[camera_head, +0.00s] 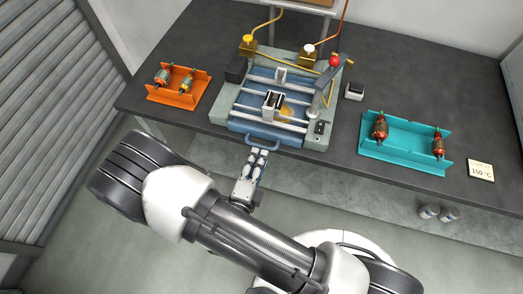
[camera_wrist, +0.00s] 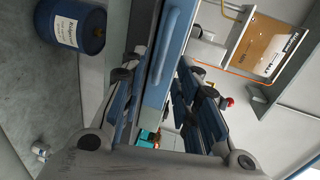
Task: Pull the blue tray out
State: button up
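The blue tray (camera_head: 265,131) sits in the grey winding machine (camera_head: 231,110) on the dark table, its front facing me. Its blue handle (camera_head: 263,142) runs along the front edge. In the wrist view the tray front (camera_wrist: 163,88) and the handle bar (camera_wrist: 172,48) lie ahead, between the lines of my fingers. My gripper (camera_head: 258,154) is just in front of the handle, pointing at it. In the wrist view my gripper (camera_wrist: 163,62) is open, fingers wide apart with nothing held. I cannot tell whether the fingertips reach past the handle.
An orange holder (camera_head: 197,98) with two armatures stands to the left. A teal holder (camera_head: 400,156) with two armatures stands to the right, near a 150 °C sign (camera_head: 481,171). A blue drum (camera_wrist: 75,25) stands on the floor.

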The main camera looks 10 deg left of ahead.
jog(key=shift+b+x, duration=0.35)
jog(key=shift+x, duration=1.95)
grip_shut()
